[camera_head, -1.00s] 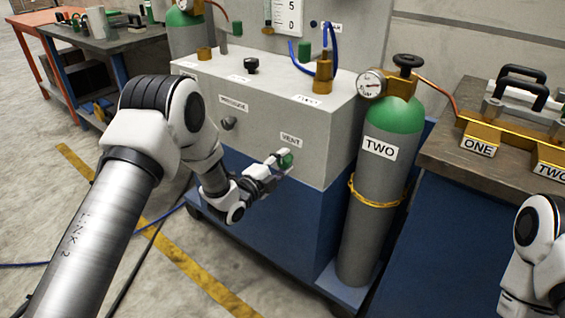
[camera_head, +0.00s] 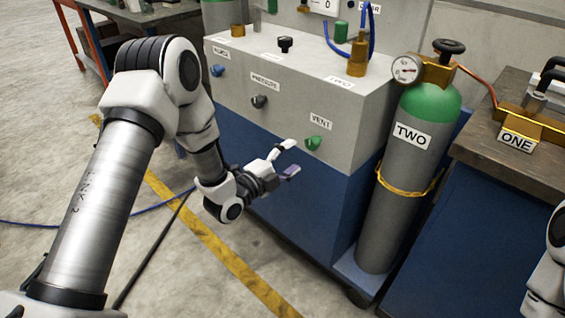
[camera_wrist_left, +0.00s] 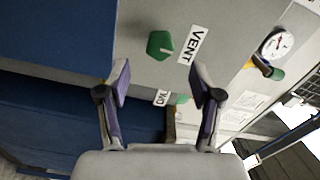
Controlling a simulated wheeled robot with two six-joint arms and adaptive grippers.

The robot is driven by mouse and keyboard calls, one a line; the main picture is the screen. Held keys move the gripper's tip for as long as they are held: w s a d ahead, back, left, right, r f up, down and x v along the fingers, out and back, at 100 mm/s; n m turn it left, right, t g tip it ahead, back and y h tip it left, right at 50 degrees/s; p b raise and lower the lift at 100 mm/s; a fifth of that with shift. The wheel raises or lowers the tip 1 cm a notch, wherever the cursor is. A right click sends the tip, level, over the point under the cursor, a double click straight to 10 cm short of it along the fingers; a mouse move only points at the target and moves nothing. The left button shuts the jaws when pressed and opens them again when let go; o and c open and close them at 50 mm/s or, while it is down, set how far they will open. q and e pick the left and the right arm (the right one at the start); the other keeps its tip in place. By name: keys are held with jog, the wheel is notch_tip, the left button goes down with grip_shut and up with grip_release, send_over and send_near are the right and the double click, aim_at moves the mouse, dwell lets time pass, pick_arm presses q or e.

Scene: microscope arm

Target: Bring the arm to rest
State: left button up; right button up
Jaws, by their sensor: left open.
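My left arm comes in from the left, and its gripper (camera_head: 287,160) is open and empty in front of the grey and blue cabinet. The green VENT knob (camera_head: 313,143) is just right of the fingertips, apart from them. In the left wrist view the open fingers (camera_wrist_left: 162,88) stand wide apart, and the green knob (camera_wrist_left: 160,45) lies beyond them, next to its VENT label. My right arm (camera_head: 548,270) shows only in part at the right edge; its gripper is out of view.
The cabinet (camera_head: 285,95) also carries a blue knob (camera_head: 217,70) and a dark pressure knob (camera_head: 259,101). A green-topped cylinder marked TWO (camera_head: 405,180) stands at its right. A bench (camera_head: 480,140) stands farther right. Open floor with a yellow line (camera_head: 215,245) lies left of the cabinet.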

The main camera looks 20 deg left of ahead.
pick_arm(q)
jog(key=v, duration=0.3)
jog(key=shift+s, duration=0.3)
